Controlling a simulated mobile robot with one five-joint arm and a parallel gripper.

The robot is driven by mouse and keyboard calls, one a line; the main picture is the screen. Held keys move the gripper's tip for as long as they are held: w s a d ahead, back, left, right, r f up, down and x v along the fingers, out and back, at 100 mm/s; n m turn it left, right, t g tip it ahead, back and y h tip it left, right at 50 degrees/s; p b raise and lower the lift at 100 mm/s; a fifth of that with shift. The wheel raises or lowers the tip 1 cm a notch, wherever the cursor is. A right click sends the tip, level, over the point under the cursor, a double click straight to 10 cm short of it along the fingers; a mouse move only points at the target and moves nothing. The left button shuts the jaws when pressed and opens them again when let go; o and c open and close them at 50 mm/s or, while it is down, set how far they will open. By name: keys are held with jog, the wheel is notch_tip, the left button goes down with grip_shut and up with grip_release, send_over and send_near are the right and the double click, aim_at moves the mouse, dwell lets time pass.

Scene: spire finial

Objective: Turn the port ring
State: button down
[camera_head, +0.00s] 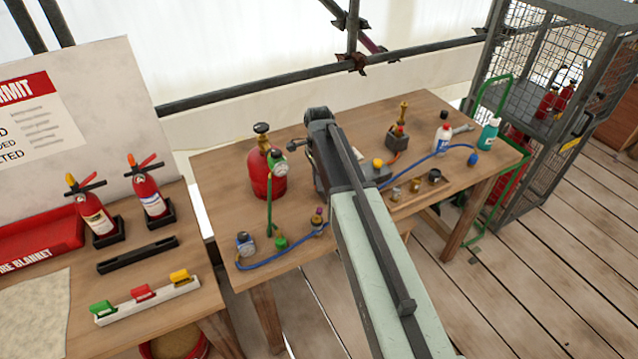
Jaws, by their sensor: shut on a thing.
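A red gas cylinder (265,178) stands upright on the wooden workbench, with a brass and black valve (262,136) on top. A round white-faced gauge (280,166) is at the cylinder's upper right, with a green hose (270,208) running down from it. The jaws are small and partly hidden by my wrist. I cannot make out the port ring for certain.
A blue hose (285,256) with a gauge (245,243) lies at the bench's front left. Red extinguishers (149,190) stand on the left table. A mesh cage (560,70) stands right.

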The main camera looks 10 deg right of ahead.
jog(key=shift+w+m, duration=0.15)
jog(key=shift+m, duration=0.25)
jog(key=c, duration=1.4)
grip_release()
notch_tip(320, 180, up, 8)
jog(key=p, duration=0.7)
jog(key=shift+p, duration=0.4)
jog(key=shift+f, duration=0.1)
